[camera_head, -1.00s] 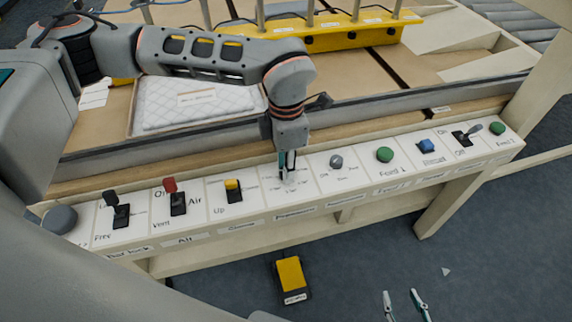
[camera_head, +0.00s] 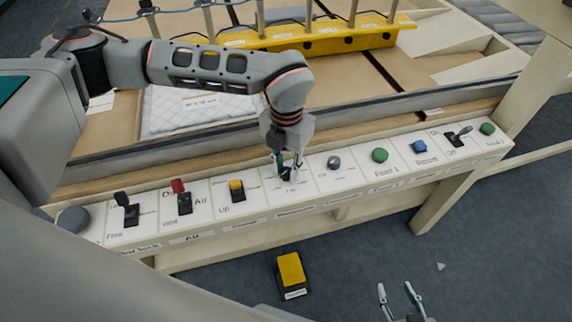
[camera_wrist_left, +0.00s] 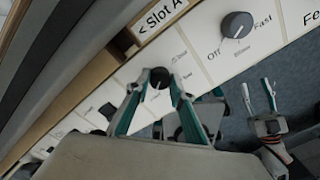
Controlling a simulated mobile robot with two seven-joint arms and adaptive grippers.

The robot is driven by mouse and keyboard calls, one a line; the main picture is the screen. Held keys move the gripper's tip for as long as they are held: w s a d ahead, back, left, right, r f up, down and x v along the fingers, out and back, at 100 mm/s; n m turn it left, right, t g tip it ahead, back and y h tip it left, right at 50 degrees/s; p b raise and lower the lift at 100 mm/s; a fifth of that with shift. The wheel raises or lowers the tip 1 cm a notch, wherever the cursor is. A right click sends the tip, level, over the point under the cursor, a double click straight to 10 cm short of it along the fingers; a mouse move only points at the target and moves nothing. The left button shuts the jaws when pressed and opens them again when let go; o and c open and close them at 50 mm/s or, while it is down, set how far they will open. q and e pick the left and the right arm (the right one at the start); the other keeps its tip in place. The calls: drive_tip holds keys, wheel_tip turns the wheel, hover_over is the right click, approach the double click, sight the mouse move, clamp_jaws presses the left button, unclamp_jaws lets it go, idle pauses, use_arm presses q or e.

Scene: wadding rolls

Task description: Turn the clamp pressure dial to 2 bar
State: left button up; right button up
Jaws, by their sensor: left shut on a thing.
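The pressure dial is a small dark round knob on a white panel plate; it shows in the left wrist view (camera_wrist_left: 159,78). In the head view it is mostly hidden by my left gripper (camera_head: 287,170), which comes down over it from above. My left gripper (camera_wrist_left: 158,82) is shut on the dial, one teal-edged finger on each side. The scale print around the dial is too small and covered to read, so its setting cannot be told. My right gripper (camera_head: 400,293) is open and empty, low in front of the panel; it also shows in the wrist view (camera_wrist_left: 257,88).
A grey Off-to-Fast knob (camera_head: 333,162) sits right of the dial, then a green button (camera_head: 380,155) and a blue one (camera_head: 419,146). A yellow switch (camera_head: 237,190) and a red switch (camera_head: 179,192) stand left. A yellow pedal (camera_head: 290,270) lies on the floor.

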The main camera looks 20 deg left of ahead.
sight(287, 171)
use_arm(q)
drive_tip(key=shift+n, duration=0.8)
drive_tip(key=o, duration=1.1)
drive_tip(key=shift+r, duration=0.1)
wheel_tip(287, 171, up, 12)
